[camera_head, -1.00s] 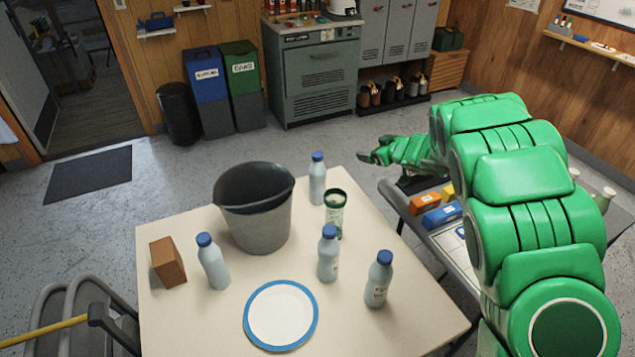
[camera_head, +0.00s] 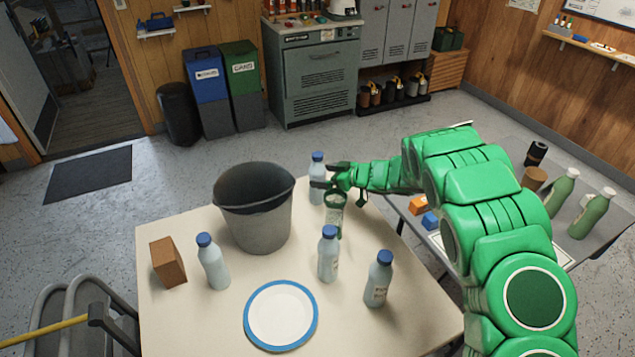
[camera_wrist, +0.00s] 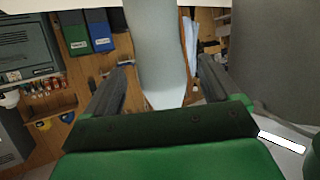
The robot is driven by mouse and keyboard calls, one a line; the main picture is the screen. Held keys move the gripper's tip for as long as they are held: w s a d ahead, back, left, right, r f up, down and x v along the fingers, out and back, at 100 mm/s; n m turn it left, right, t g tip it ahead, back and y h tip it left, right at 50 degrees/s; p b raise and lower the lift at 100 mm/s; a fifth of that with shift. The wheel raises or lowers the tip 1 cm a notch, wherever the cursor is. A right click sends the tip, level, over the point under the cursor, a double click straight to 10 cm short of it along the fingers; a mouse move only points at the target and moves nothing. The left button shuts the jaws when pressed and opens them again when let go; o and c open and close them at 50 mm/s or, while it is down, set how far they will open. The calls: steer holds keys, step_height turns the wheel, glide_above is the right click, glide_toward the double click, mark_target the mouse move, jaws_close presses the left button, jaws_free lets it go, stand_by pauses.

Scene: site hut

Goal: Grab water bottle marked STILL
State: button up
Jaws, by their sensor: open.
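Several pale bottles with blue caps stand upright on the cream table (camera_head: 215,325). The back bottle (camera_head: 317,170) stands right of the grey bucket. My gripper (camera_head: 325,178) is at this back bottle. In the wrist view the bottle's body (camera_wrist: 157,45) shows between my two spread fingers (camera_wrist: 160,85), with gaps on both sides. Its marking is not visible. Another bottle (camera_head: 328,256) stands at middle right, one (camera_head: 378,282) at front right and one (camera_head: 212,264) at left. The two right-hand ones carry labels too small to read, so I cannot tell which says STILL.
The bucket (camera_head: 255,222) stands close left of the back bottle. A blue-rimmed plate (camera_head: 281,316) and a brown block (camera_head: 168,262) are on the table. Green bottles (camera_head: 592,213) stand on the side table.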

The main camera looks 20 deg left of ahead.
mark_target(313, 174)
steer(key=shift+x, duration=2.55)
steer(key=shift+a+r, duration=0.1)
steer(key=shift+r, duration=0.1)
steer(key=c, duration=1.5)
steer(key=shift+r, duration=0.1)
steer(key=shift+c, duration=0.2)
